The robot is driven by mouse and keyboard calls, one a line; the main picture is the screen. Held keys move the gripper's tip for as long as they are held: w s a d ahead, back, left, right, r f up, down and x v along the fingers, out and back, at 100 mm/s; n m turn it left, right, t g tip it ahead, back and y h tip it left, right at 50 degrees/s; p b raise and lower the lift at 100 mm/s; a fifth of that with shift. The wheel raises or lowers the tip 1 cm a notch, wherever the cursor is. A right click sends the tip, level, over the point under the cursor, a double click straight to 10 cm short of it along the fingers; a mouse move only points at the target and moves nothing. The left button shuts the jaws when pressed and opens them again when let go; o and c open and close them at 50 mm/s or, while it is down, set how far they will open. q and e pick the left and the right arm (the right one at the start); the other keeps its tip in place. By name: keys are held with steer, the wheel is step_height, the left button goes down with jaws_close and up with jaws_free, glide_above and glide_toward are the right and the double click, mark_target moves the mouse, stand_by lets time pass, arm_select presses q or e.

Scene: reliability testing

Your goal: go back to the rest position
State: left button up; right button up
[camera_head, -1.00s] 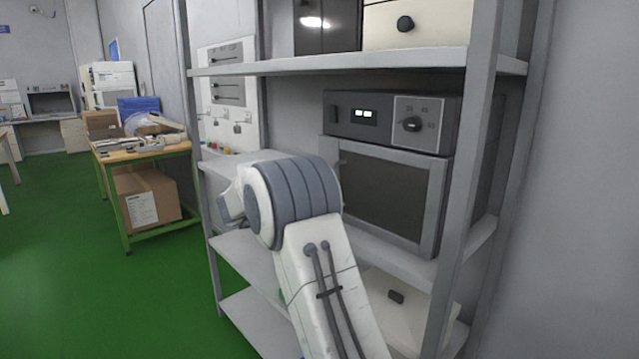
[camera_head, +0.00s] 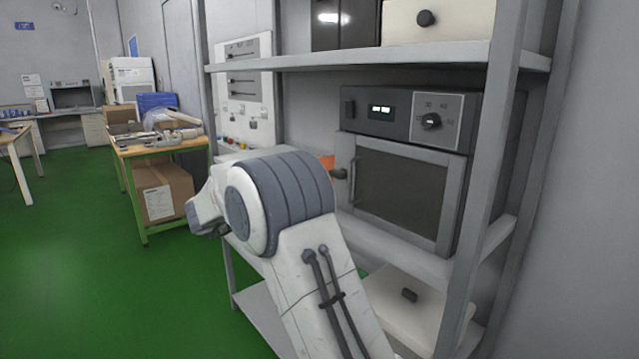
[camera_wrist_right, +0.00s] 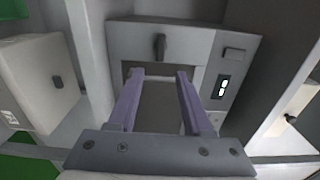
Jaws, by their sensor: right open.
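My right arm crosses the head view in front of the metal shelf rack (camera_head: 494,150); its gripper is hidden there behind the arm's own links. In the right wrist view my right gripper (camera_wrist_right: 158,75) is open, with two purple fingers apart and nothing between them. Past the fingers is the grey oven (camera_wrist_right: 185,42), with its dark handle. In the head view the oven (camera_head: 405,165) stands on the middle shelf with its door closed, a lit display and a round knob. My left gripper is in neither view.
A white box with a dark knob (camera_head: 425,18) is on the upper shelf, and another white box (camera_head: 420,312) is below the oven. A workbench (camera_head: 165,148) with clutter and a cardboard box (camera_head: 163,190) stands left. Green floor (camera_head: 90,270) at left is open.

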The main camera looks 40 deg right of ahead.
steer(key=shift+a, duration=0.5)
